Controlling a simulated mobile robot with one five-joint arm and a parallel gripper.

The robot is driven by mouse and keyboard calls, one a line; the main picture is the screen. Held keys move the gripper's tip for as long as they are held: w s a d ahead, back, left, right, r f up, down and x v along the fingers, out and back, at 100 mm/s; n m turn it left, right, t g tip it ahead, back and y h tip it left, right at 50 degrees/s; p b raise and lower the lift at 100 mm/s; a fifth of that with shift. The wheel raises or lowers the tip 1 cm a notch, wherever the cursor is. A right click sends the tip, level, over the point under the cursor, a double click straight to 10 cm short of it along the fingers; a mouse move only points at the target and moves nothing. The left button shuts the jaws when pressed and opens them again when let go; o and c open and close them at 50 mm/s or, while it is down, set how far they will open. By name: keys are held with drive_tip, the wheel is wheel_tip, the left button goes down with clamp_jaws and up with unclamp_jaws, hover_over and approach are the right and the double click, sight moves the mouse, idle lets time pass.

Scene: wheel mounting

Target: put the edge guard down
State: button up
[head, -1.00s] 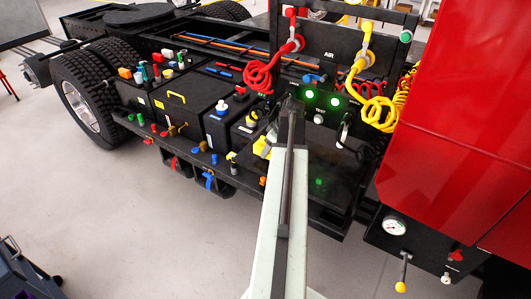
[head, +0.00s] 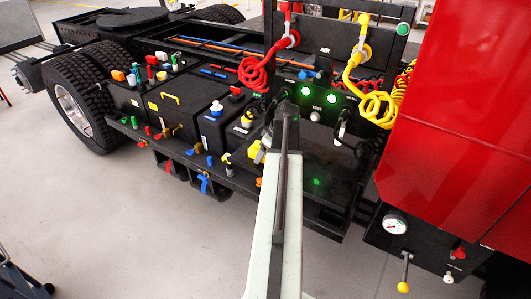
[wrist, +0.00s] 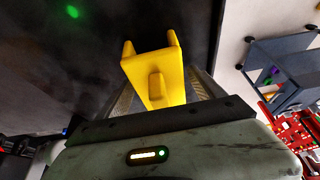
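The edge guard (wrist: 155,76) is a yellow channel-shaped piece with a small raised tab. In the wrist view it sits between the two fingers of my gripper (wrist: 164,88), which is shut on it. A dark flat surface with a green light spot lies beyond it. In the head view my gripper (head: 267,146) is beside the dark step plate (head: 318,190) on the truck's side, and a yellow part of the guard (head: 254,151) shows to its left. My arm hides some of the gripper, and I cannot tell whether the guard touches anything.
Coiled red (head: 256,73) and yellow (head: 378,108) air lines hang above the step plate. The red cab (head: 455,110) stands at the right. Boxes and coloured valves line the frame to the left. A blue-grey cart (wrist: 283,70) is at the wrist view's right. The floor in front is clear.

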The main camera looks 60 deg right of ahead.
drive_tip(key=shift+r, duration=0.15)
drive_tip(key=p+v, duration=1.1)
drive_tip(key=v, duration=0.1)
drive_tip(key=w+a+g, duration=0.1)
drive_tip(key=w+a, duration=0.5)
drive_tip(key=a, duration=0.3)
drive_tip(key=w+a+f+g+y, duration=0.1)
drive_tip(key=w+a, duration=0.6)
drive_tip(key=a, duration=0.2)
drive_tip(key=w+a+g, duration=0.1)
drive_tip(key=w+a, duration=0.5)
drive_tip(key=a, duration=0.4)
drive_tip(key=a+g+h, duration=0.1)
drive_tip(key=a, duration=2.9)
drive_tip(key=shift+w+a+f+g, duration=0.3)
drive_tip(key=shift+w+a+f, duration=0.05)
drive_tip(key=shift+w, duration=0.1)
